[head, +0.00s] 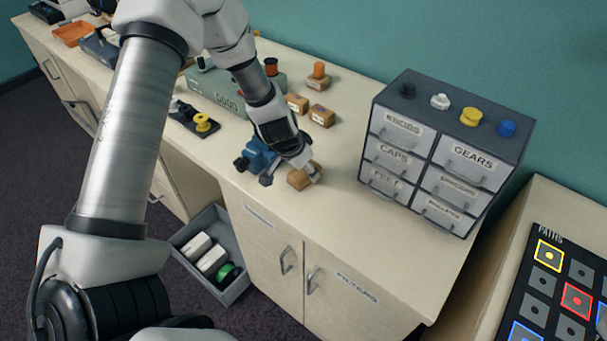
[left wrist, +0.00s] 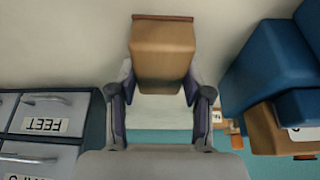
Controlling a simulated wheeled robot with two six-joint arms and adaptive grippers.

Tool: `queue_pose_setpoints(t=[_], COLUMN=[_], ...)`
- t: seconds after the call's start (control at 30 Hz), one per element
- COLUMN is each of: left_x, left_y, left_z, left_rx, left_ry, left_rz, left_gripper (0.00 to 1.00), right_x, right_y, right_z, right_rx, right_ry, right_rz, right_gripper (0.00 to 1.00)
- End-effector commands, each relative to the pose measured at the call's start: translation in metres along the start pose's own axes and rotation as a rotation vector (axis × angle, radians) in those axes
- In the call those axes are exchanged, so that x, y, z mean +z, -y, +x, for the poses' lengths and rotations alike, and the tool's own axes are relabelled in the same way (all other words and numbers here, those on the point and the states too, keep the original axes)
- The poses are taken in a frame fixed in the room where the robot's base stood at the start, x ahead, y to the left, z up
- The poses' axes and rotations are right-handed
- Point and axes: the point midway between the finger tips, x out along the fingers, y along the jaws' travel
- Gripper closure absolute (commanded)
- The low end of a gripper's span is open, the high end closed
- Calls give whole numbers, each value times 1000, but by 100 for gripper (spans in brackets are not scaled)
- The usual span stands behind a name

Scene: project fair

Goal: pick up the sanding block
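The sanding block (head: 299,179) is a tan block near the front edge of the worktop, to the right of a blue tool. In the left wrist view the sanding block (left wrist: 162,50) shows a thin dark reddish-brown layer along one end. My left gripper (head: 307,170) is down at the block. In the left wrist view the fingers of my left gripper (left wrist: 161,88) lie along both sides of the block, with no clear gap. The block appears at worktop level; its contact with the top is hidden. My right gripper is not in view.
The blue tool (head: 258,156) stands close left of the gripper. A grey drawer cabinet (head: 447,120) with knobs on top stands to the right. Small wooden blocks (head: 321,115) sit behind. An open drawer (head: 240,284) juts out below. Bare worktop (head: 350,215) lies in front of the cabinet.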

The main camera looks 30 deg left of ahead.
Motion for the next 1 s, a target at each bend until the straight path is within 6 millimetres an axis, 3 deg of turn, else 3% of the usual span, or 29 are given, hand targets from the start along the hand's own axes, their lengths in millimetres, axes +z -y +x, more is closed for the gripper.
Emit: queue_pose_setpoints(t=[0.37,0.7,0.77,1.0], left_x=[0,-17,1,45], left_y=[0,0,-8,-34], left_z=[-2,-42,-36,-60], left_rx=[1,0,2,3], left_ry=[3,1,3,2], left_rz=[-1,0,0,0], left_gripper=[86,86,86,86], right_x=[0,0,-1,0], right_y=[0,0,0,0], right_z=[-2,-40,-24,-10], right_rx=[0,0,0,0], right_ry=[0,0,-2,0], right_rz=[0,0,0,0], right_gripper=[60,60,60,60])
